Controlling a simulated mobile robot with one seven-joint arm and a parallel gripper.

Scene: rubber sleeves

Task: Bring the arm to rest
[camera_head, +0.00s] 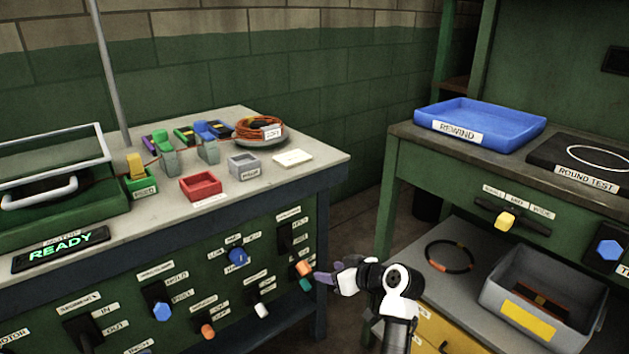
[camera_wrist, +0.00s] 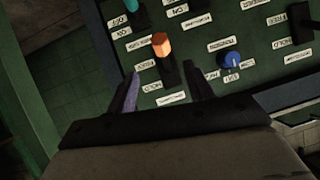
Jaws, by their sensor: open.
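My gripper (camera_head: 322,277) is at the end of my white and black arm (camera_head: 392,283), in front of the right end of the green panel (camera_head: 130,290) below the left bench. In the wrist view my gripper (camera_wrist: 160,90) is open, with two purple-grey fingers apart and nothing between them. An orange knob (camera_wrist: 161,44) stands just beyond the fingertips, and it also shows in the head view (camera_head: 304,268). I cannot tell whether a finger touches it. A blue knob (camera_wrist: 230,61) lies to its right in the wrist view.
The left bench holds a red box (camera_head: 200,186), a grey box (camera_head: 244,165) and an orange coil (camera_head: 262,130). The right bench holds a blue REWIND tray (camera_head: 480,122) above a grey bin (camera_head: 545,298) and a dark ring (camera_head: 450,256). A floor gap separates the benches.

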